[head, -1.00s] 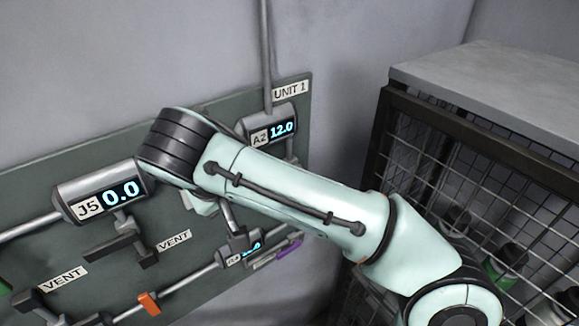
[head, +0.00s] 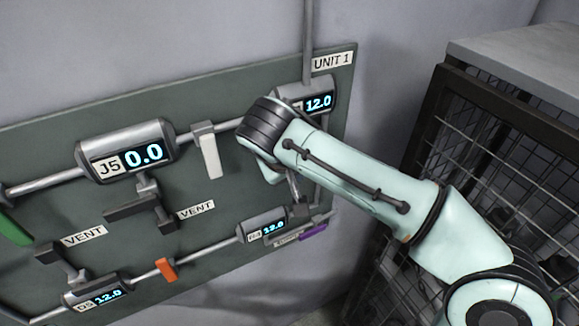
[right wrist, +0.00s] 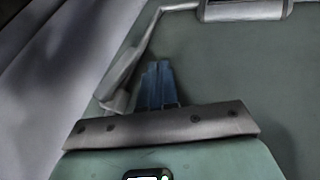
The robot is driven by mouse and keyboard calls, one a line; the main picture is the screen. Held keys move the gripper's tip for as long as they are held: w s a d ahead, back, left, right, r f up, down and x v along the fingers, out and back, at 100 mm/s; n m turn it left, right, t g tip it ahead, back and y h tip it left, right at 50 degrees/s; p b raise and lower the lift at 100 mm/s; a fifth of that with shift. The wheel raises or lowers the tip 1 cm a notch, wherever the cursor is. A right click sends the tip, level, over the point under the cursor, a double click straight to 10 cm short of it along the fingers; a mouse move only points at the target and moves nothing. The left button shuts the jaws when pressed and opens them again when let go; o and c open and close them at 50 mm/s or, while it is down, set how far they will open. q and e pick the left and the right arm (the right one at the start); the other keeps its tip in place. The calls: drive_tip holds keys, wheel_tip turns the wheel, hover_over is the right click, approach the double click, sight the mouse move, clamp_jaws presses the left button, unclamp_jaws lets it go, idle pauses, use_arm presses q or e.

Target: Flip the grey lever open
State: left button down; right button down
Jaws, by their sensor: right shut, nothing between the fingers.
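In the right wrist view a grey lever (right wrist: 122,78) stands beside a bent pipe on the green panel. My right gripper (right wrist: 158,66) shows there as blue fingers, shut and empty, to the right of the lever. I cannot tell whether they touch it. In the head view a slim grey piece (head: 294,186), probably this lever, shows just beyond my right wrist. My right arm hides part of that area, and the fingertips cannot be made out there. My left gripper is not in view.
The panel (head: 60,150) also carries a white lever (head: 210,157), an orange lever (head: 167,270), a purple lever (head: 313,230), a green lever (head: 14,229), dark vent handles (head: 140,208) and a J5 display (head: 125,155) reading 0.0. A wire cage (head: 470,150) stands at right.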

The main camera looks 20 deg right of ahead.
drive_tip(key=d, duration=0.3)
drive_tip(key=shift+w+f, duration=0.1)
drive_tip(key=shift+f, duration=0.1)
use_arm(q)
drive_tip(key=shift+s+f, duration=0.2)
use_arm(e)
drive_tip(key=shift+d+f+h, duration=0.35)
drive_tip(key=shift+f+h, duration=0.15)
drive_tip(key=shift+f, duration=0.1)
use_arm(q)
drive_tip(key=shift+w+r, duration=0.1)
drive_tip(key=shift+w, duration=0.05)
use_arm(e)
drive_tip(key=shift+r, duration=0.1)
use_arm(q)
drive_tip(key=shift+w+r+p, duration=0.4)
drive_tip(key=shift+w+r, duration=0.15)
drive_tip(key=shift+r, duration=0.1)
use_arm(e)
drive_tip(key=shift+w+r, duration=0.1)
drive_tip(key=shift+r, duration=0.6)
